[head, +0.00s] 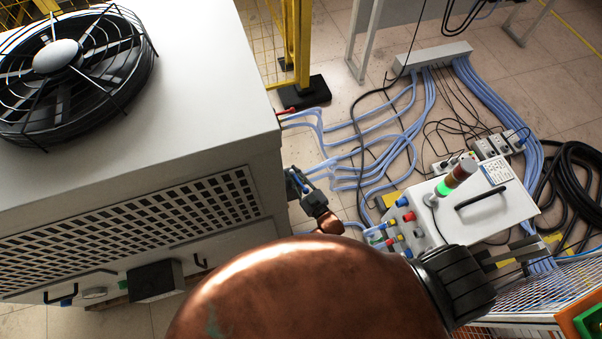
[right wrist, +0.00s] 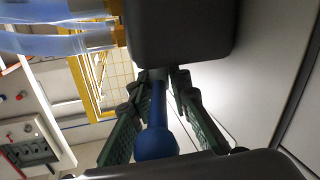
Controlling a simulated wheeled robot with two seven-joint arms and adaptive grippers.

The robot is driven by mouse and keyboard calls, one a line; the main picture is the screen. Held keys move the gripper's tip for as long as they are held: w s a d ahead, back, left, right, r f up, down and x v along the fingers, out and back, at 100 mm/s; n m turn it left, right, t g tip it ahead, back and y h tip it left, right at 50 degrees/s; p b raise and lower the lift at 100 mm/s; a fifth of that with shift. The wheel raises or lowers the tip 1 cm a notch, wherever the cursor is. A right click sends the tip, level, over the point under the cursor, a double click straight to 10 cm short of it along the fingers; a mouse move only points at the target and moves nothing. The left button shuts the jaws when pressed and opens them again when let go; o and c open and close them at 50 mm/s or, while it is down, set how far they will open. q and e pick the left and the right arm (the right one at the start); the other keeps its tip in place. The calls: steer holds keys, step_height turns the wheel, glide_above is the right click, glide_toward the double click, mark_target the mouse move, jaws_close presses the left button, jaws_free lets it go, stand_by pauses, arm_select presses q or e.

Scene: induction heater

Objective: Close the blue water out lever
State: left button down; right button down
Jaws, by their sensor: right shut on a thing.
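The blue water out lever (right wrist: 157,128) shows in the right wrist view as a blue handle with a round knob. It runs up to a dark housing. My right gripper (right wrist: 158,92) has its green-padded fingers on both sides of the handle and is shut on it. In the head view, my right gripper (head: 299,183) is at the side of the grey cabinet (head: 190,140). The lever is mostly hidden there by the fingers. My left gripper is not in view.
A red lever (head: 287,112) sits farther back on the cabinet side. Blue hoses (head: 345,170) run from the cabinet across the floor. A white box (head: 485,215) with a signal light stands at right. A black fan (head: 60,65) tops the cabinet. Yellow fencing (head: 295,50) stands behind.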

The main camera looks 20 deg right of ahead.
steer(key=shift+d+f, duration=0.1)
stand_by(0.3)
steer(key=c, duration=2)
jaws_free()
steer(key=v, duration=1.2)
steer(key=shift+c, duration=0.5)
